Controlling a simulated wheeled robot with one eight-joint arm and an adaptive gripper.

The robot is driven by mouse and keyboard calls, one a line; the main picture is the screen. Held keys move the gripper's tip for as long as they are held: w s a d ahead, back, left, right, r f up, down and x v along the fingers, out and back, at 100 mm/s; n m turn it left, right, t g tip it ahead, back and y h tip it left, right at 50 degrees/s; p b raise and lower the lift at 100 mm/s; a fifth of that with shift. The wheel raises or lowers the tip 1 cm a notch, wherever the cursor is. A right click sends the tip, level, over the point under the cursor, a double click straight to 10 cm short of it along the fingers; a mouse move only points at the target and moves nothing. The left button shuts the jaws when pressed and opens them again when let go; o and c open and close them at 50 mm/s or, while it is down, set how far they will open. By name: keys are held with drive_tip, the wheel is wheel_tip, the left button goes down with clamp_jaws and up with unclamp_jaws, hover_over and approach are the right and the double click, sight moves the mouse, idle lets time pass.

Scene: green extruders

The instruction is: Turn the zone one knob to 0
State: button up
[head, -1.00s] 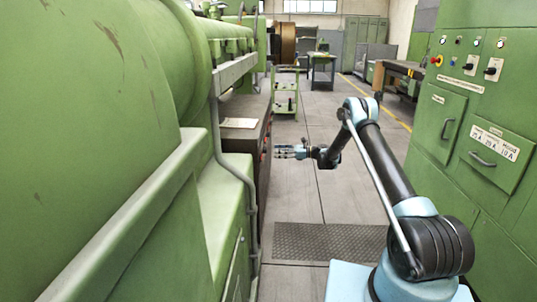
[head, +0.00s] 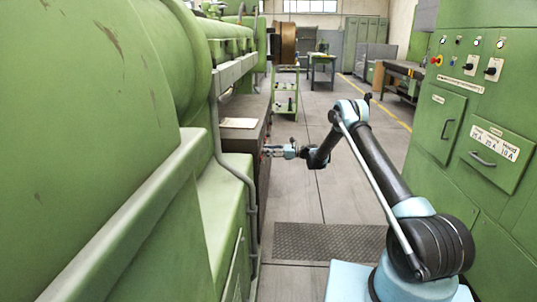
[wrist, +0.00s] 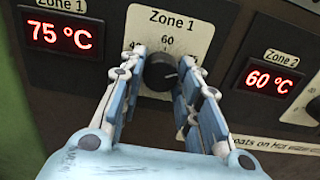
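The zone one knob (wrist: 160,72) is a round black dial on a light plate labelled "Zone 1" in the wrist view. My gripper (wrist: 160,85) is open, with one finger on each side of the knob. I cannot tell whether the fingers touch it. In the head view my gripper (head: 268,151) reaches the dark control panel (head: 263,165), and the knob is not visible there. The zone one display (wrist: 60,34) reads 75 °C.
The zone two display (wrist: 270,78) reads 60 °C, with another knob (wrist: 314,107) partly visible at the right edge. In the head view, a green cabinet (head: 456,103) stands at right.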

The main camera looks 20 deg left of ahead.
drive_tip(key=shift+c, duration=0.2)
drive_tip(key=n, duration=3.1)
drive_tip(key=shift+r, duration=0.1)
drive_tip(key=shift+n, duration=2.4)
